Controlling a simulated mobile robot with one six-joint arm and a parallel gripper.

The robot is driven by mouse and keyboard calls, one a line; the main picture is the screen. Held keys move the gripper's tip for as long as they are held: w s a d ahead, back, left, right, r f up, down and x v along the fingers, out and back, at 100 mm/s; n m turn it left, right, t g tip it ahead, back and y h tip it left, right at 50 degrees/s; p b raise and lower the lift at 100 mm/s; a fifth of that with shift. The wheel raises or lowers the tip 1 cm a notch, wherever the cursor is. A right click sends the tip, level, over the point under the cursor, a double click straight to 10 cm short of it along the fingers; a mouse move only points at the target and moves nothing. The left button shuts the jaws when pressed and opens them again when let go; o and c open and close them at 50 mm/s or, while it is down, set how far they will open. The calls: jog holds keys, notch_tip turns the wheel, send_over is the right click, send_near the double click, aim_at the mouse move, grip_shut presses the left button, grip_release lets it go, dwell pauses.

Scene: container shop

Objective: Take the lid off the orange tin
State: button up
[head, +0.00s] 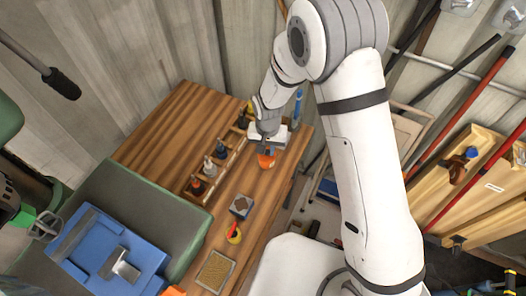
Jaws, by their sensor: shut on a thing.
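The orange tin (265,161) stands on the wooden bench near its right end. My gripper (267,147) reaches down from above, right over the tin, and is shut on its lid. The fingertips and the lid are small and mostly hidden by the gripper body. I cannot tell whether the lid is still seated on the tin or lifted from it.
A wooden rack (233,157) with several bottles stands left of the tin. The bench's left part is clear.

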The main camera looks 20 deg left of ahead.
aim_at(267, 151)
grip_shut()
notch_tip(267, 151, up, 9)
jog(key=b, duration=0.3)
jog(key=s+f+m+b, duration=0.4)
jog(key=s+b, duration=0.5)
jog(key=b, duration=0.5)
notch_tip(267, 151, down, 9)
jog(key=shift+w+a+f+b, duration=0.1)
jog(key=shift+w+f+b, duration=0.1)
jog(key=shift+b, duration=0.15)
jog(key=shift+s, duration=0.1)
